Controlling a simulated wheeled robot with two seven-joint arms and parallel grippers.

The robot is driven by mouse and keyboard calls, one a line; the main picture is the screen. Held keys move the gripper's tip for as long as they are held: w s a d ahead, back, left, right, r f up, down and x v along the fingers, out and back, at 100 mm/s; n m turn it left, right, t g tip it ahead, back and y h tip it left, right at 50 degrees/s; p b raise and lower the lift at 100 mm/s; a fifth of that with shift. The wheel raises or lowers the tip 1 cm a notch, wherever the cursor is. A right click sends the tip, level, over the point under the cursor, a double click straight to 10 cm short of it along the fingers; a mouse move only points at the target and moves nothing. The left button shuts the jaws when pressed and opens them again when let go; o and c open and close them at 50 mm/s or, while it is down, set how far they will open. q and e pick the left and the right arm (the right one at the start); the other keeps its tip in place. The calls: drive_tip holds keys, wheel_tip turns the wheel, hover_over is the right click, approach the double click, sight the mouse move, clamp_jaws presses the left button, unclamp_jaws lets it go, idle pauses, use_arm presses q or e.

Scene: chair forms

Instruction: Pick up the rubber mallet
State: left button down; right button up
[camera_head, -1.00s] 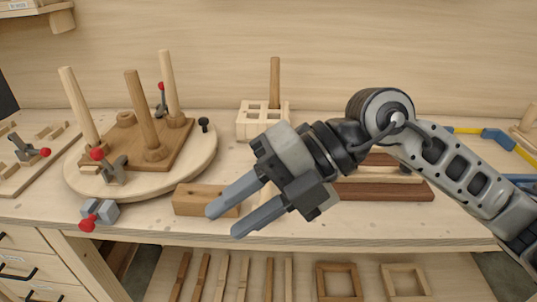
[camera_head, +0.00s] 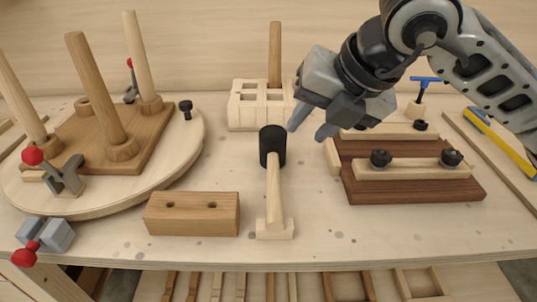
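The rubber mallet (camera_head: 272,147) has a black cylindrical head and a light wooden handle. It lies on the workbench near the middle of the view, head toward the back. The front end of its handle is at a small pale wooden block (camera_head: 275,230). My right gripper (camera_head: 308,130) comes in from the upper right. Its two grey fingers are apart with nothing between them. The fingertips are just right of the mallet head in the picture; whether they touch it I cannot tell. My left gripper is not in view.
A round board with upright pegs (camera_head: 190,155) and red-tipped clamps stands left. A brown block with two holes (camera_head: 192,214) lies left of the mallet handle. A pale slotted holder (camera_head: 247,112) stands behind. A dark wooden board with knobs (camera_head: 415,190) lies right. The front strip of bench (camera_head: 340,242) is fairly clear.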

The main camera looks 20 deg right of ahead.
sight(276, 166)
drive_tip(key=x, duration=1)
drive_tip(key=shift+w+a+f, duration=0.1)
drive_tip(key=shift+f, duration=0.25)
drive_tip(key=shift+p+x, duration=0.75)
drive_tip(key=shift+x, duration=1.9)
clamp_jaws()
